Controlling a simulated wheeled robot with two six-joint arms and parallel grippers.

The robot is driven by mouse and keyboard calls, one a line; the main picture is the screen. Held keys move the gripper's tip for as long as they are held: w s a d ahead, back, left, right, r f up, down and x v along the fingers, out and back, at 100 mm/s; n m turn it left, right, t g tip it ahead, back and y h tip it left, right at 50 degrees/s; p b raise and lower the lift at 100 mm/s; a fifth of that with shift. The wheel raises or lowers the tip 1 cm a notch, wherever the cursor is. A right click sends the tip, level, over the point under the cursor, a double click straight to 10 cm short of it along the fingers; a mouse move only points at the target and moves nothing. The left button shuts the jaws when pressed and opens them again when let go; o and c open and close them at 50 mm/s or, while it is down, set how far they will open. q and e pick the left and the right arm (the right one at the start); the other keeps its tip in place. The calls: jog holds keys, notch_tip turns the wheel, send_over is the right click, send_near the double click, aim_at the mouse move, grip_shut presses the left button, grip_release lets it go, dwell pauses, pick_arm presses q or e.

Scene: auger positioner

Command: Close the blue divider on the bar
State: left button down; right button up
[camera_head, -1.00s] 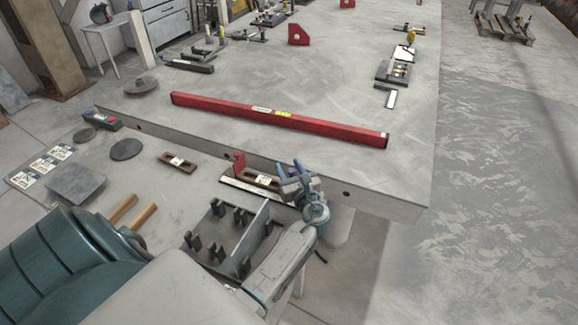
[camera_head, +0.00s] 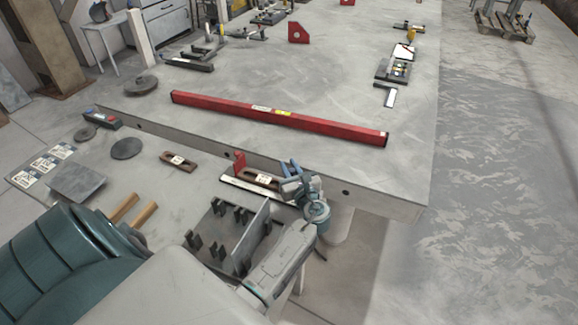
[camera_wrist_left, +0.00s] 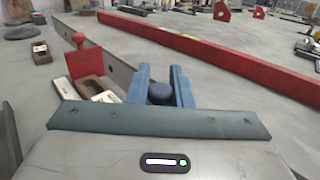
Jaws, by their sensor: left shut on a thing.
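The bar (camera_head: 238,186) is a narrow pale strip at the near edge of the table, with a brown block on it. A red divider (camera_head: 239,161) stands upright at its left part; it also shows in the wrist view (camera_wrist_left: 86,64). The blue divider shows in the wrist view as a round dark blue knob (camera_wrist_left: 160,93). My left gripper (camera_wrist_left: 161,88) has its blue fingers on either side of this knob and is shut on it. In the head view my left gripper (camera_head: 291,174) is at the bar's right end and hides most of the blue divider. My right gripper is not in view.
A long red beam (camera_head: 280,118) lies across the table behind the bar. A grey bracket rack (camera_head: 230,233) stands in front of the bar. A brown slotted block (camera_head: 179,161) lies to the left. The tabletop (camera_head: 330,75) behind the beam has free room.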

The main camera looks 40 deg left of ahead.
pick_arm(q)
jog(key=c, duration=1.3)
grip_release()
jog(key=shift+s+d, duration=0.15)
jog(key=shift+d, duration=0.1)
jog(key=b+v, duration=0.2)
jog(key=v, duration=0.7)
jog(key=shift+f+b, duration=0.1)
jog(key=shift+b, duration=0.2)
jog(key=shift+s+d, duration=0.3)
jog(key=shift+d, duration=0.15)
jog(key=shift+s+d, duration=0.1)
